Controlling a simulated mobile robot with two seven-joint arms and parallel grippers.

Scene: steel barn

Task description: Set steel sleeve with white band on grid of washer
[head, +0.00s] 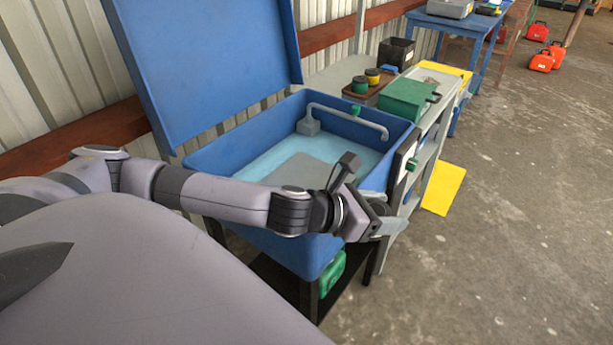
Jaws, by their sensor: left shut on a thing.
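The washer (205,160) is a blue open-topped basin with its lid raised. A flat grey panel (300,172), which looks like its grid, lies inside over a pale blue floor. My left gripper (388,215) is beside the basin's front right corner, outside the rim as seen here. It is shut on a small dark grey rounded piece (382,204), probably the steel sleeve. My gripper hides most of it, and I cannot make out a white band. My left forearm crosses in front of the basin and hides part of the grid. My right gripper is not in view.
A grey spout (345,114) curves over the basin's back. The raised lid (205,60) stands at the left. A bench (340,72) with a green box (407,101) and tins adjoins on the right. A yellow panel (443,188) is beside it. Open concrete floor lies right.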

